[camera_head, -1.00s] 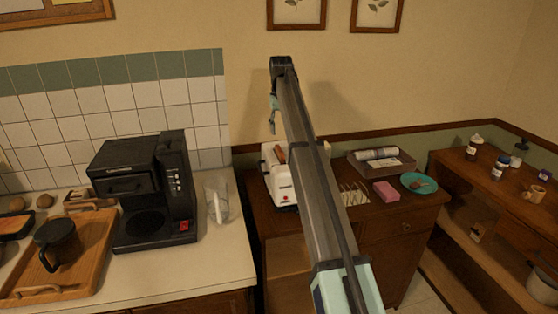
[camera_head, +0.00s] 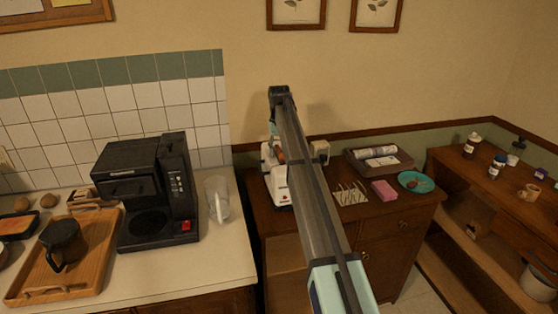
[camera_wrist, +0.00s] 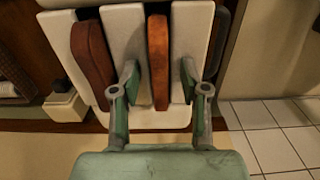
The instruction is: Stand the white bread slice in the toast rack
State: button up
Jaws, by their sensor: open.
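The white toaster (camera_head: 281,192) stands on the brown cabinet, partly behind my arm. In the wrist view the toaster (camera_wrist: 125,35) has two slots, with a dark brown slice (camera_wrist: 92,65) at left and a lighter, orange-brown-edged slice (camera_wrist: 158,50) at right. I see them mostly edge-on, and cannot tell for certain which is the white bread slice. My gripper (camera_wrist: 159,73) is open, its fingertips on either side of the lighter slice, with visible gaps. The wire toast rack (camera_head: 350,194) stands right of the toaster and looks empty.
A coffee maker (camera_head: 150,195) and a clear jug (camera_head: 217,201) stand on the left counter. Tiled floor shows in the wrist view.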

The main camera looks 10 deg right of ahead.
grip_shut()
